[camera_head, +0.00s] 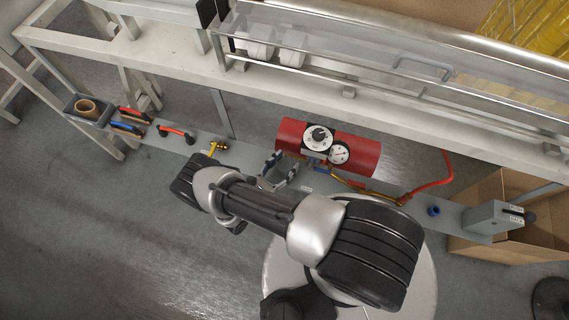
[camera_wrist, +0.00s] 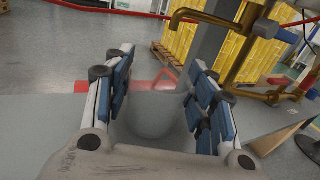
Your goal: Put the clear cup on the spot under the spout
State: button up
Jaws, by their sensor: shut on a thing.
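My gripper (camera_head: 280,172) is over the narrow grey shelf, just left of and in front of the red tank. In the wrist view, its blue-padded fingers (camera_wrist: 158,80) stand on either side of the clear cup (camera_wrist: 153,115), which is see-through and looks upright. The gripper is shut on the cup. A brass spout (camera_wrist: 205,17) with a downturned end shows at the top, beyond the cup and to its right. The cup is not directly below it in this view. The spot under the spout cannot be made out. The cup is hard to see in the head view.
The red tank (camera_head: 365,155) carries dials and brass pipework. A red hose (camera_head: 432,182) runs to its right. Red- and blue-handled tools (camera_head: 128,121) and a small bin (camera_head: 83,102) are at the left. A grey box (camera_head: 492,217) stands at the shelf's right end.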

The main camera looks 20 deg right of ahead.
jog(key=o, duration=1)
jog(key=shift+f, duration=0.15)
